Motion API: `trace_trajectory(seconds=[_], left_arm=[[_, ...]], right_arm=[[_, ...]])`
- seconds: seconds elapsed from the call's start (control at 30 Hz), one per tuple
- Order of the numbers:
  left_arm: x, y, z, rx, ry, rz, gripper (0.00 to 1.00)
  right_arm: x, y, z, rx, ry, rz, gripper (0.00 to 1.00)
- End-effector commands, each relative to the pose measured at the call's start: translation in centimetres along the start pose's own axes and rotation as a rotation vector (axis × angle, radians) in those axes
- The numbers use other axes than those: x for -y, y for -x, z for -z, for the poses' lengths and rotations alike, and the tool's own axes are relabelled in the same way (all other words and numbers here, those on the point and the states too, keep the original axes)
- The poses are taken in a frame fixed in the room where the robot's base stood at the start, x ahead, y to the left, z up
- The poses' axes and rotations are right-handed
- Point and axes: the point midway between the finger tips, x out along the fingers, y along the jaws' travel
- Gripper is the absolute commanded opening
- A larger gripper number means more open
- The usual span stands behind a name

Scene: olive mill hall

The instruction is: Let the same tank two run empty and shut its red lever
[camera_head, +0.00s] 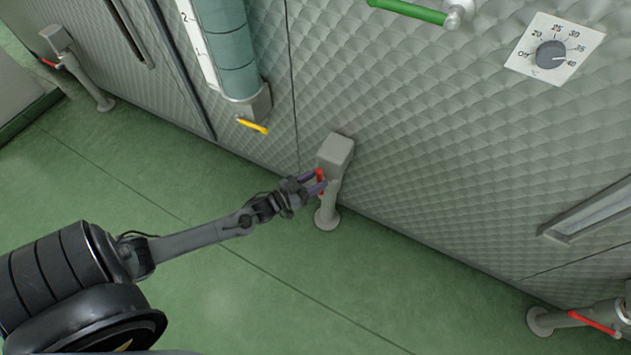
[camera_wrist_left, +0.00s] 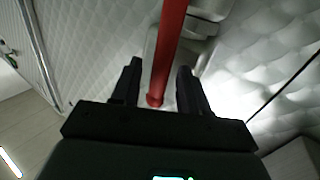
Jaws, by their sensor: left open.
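A grey outlet pipe (camera_head: 335,152) with a red lever (camera_head: 320,176) stands against the quilted tank wall in the middle of the head view. My left gripper (camera_head: 316,183) is at this lever with its jaws open. In the left wrist view the red lever (camera_wrist_left: 167,50) runs between the two spread fingers (camera_wrist_left: 160,88); I cannot tell whether they touch it. A blue-green level tube (camera_head: 228,45) with a marked white scale hangs on the wall to the upper left, with a yellow lever (camera_head: 252,126) below it. My right gripper is out of view.
Another pipe with a red lever (camera_head: 48,63) stands at the far left, and one more with a red lever (camera_head: 592,322) at the lower right. A dial (camera_head: 551,54) and a green handle (camera_head: 410,11) are on the wall. The green floor (camera_head: 230,300) is clear.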

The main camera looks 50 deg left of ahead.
Motion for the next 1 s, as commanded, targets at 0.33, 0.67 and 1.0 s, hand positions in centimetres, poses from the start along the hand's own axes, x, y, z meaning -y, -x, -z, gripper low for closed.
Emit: trace_trajectory(seconds=[0.33, 0.67, 1.0], left_arm=[[-0.03, -0.16, 0.02, 0.000, 0.000, 0.000, 0.38], [-0.04, -0.15, 0.01, 0.000, 0.000, 0.000, 0.00], [0.32, 0.22, 0.01, -0.006, 0.010, 0.006, 0.00]], right_arm=[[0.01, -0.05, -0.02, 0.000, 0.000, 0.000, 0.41], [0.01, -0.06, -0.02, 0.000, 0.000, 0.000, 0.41], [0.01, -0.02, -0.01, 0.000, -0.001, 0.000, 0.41]])
